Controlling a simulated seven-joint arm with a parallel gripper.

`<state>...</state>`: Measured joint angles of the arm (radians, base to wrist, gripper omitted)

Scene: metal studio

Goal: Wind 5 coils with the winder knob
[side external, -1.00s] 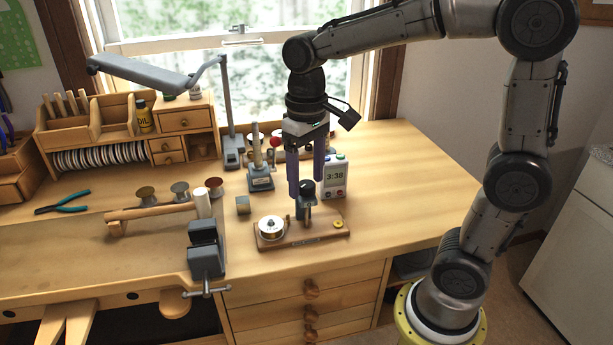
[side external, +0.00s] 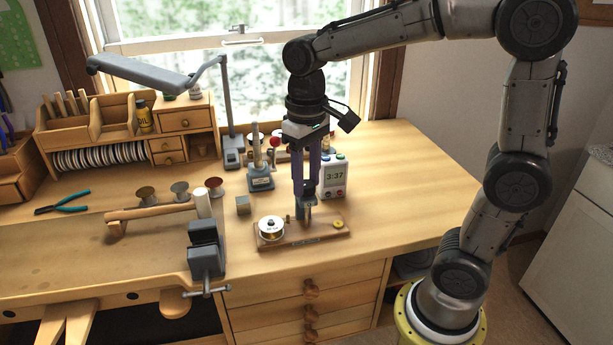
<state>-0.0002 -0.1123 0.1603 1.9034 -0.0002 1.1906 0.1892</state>
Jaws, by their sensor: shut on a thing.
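The winder stands on a wooden base board (side external: 290,239) at the front of the bench. A spool of wire (side external: 271,228) sits at the board's left end and a small brass disc (side external: 338,224) at its right end. Between them is the dark upright winder post (side external: 307,213). My gripper (side external: 306,192) points straight down over this post, its two purple fingers close together and shut on the winder knob at the top. The fingers hide the black knob. Any wound coils are too small to make out.
The bench's right side is clear.

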